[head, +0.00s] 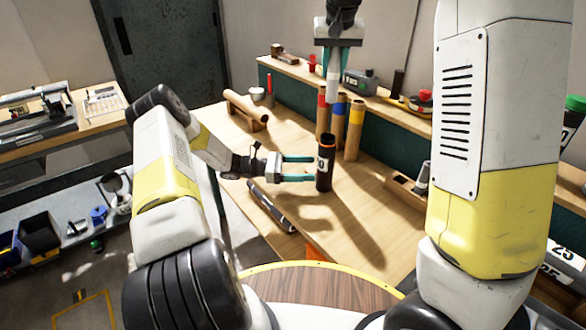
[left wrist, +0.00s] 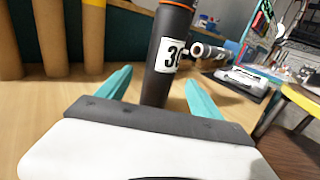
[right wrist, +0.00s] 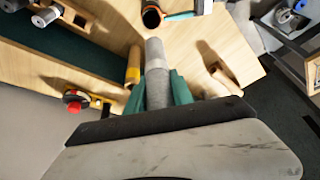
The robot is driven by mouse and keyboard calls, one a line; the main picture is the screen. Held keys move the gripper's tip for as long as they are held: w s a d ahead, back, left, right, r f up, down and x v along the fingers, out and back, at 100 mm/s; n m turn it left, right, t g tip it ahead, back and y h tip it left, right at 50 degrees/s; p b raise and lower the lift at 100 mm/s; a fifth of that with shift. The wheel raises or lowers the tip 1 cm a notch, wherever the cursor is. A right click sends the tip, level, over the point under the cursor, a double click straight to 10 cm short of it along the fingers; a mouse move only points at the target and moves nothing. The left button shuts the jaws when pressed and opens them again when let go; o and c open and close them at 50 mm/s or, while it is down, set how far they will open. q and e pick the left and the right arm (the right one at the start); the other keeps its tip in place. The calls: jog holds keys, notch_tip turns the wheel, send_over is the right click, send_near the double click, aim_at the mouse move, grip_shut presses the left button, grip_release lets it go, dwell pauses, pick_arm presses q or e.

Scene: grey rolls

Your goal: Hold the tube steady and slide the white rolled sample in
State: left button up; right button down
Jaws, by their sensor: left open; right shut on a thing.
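A dark tube (head: 324,172) with an orange rim and a white number label stands upright on the workbench; it also shows in the left wrist view (left wrist: 166,62). My left gripper (head: 312,168) is open, with its fingers spread to either side of the tube near its mid-height. My right gripper (head: 334,62) is shut on the white rolled sample (head: 332,88) and holds it pointing down, high above the bench. In the right wrist view the sample (right wrist: 156,70) extends from between the teal fingers, and the tube's open mouth (right wrist: 152,16) lies beyond its end.
Several brown tubes with coloured bands (head: 355,130) stand close behind the dark tube. A brown roll (head: 246,107) rests on a stand at the back left. A dark cylinder (head: 270,207) lies along the front edge. A green-faced shelf (head: 400,140) runs behind the bench.

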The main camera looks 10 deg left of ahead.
aim_at(326, 168)
pick_arm(q)
jog(key=d, duration=0.6)
jog(key=shift+w+d, duration=0.3)
jog(key=shift+w, duration=0.05)
jog(key=c, duration=1.5)
jog(key=shift+c, duration=0.2)
pick_arm(e)
notch_tip(326, 168, down, 6)
jog(key=shift+f, duration=0.1)
